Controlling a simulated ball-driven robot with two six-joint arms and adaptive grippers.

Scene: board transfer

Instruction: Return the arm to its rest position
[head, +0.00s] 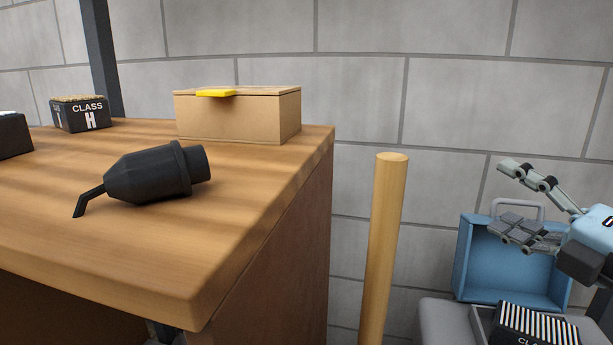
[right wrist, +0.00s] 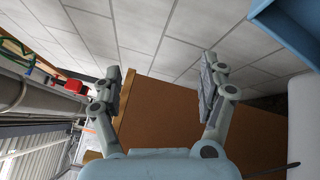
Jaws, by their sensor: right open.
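My right gripper (head: 508,193) is at the right edge of the head view, with its fingers spread and nothing between them. It hangs in the air in front of the open blue case (head: 463,258), clear of the wooden table (head: 240,245). In the right wrist view, the right gripper (right wrist: 161,70) also shows its two fingers wide apart, with an empty gap and a brown panel (right wrist: 160,110) beyond. My left gripper is in neither view.
On the table are a black nozzle-ended tool (head: 145,175), a cardboard box (head: 225,120) with a yellow tab and a black "CLASS" box (head: 85,115). A wooden post (head: 384,250) stands between table and gripper. A striped black box (head: 535,325) lies below the gripper.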

